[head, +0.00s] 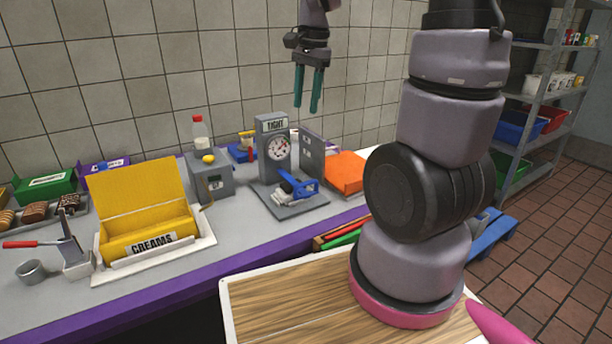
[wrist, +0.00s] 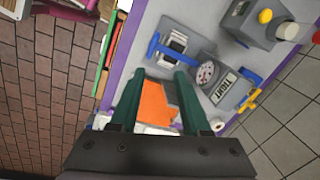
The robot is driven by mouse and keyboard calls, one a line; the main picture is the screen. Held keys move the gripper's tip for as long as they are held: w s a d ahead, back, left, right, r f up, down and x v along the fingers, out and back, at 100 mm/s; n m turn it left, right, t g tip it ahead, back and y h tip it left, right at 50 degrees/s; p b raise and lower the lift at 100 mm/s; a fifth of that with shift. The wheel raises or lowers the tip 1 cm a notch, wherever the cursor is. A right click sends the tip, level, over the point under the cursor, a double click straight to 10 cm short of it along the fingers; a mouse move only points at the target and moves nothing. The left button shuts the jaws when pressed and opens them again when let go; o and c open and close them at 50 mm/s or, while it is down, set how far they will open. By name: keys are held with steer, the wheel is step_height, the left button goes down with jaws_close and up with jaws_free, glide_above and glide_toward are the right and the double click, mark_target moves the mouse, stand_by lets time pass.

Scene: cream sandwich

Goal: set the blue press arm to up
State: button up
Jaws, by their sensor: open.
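The blue press arm (head: 300,188) is on a grey press with a round dial (head: 277,149) and a "TIGHT" sign. It sits low, close over pale pieces on the press base (head: 285,211). In the wrist view the blue arm (wrist: 154,46) is above the fingertips in the picture, beside the dial (wrist: 207,73). My gripper (head: 305,109) is open and empty, pointing down, well above the counter and a little right of the press. Its green fingers (wrist: 160,75) frame an orange flat item in the wrist view. Nothing touches the blue arm.
A grey upright panel (head: 311,155) stands right of the dial, with the orange item (head: 345,172) beyond. A grey box with a yellow knob (head: 208,159) and the yellow creams box (head: 150,245) stand left. The air around my gripper is clear.

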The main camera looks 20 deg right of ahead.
steer(key=w+f+m+g, duration=0.1)
steer(key=f, duration=0.6)
steer(key=f+m+g, duration=0.1)
steer(key=f, duration=0.6)
steer(key=w+d+f+m+g+h, duration=0.1)
steer(key=f+m, duration=0.1)
steer(key=f, duration=0.6)
steer(key=shift+w+f, duration=0.1)
steer(key=shift+w, duration=0.2)
jaws_close()
stand_by(0.3)
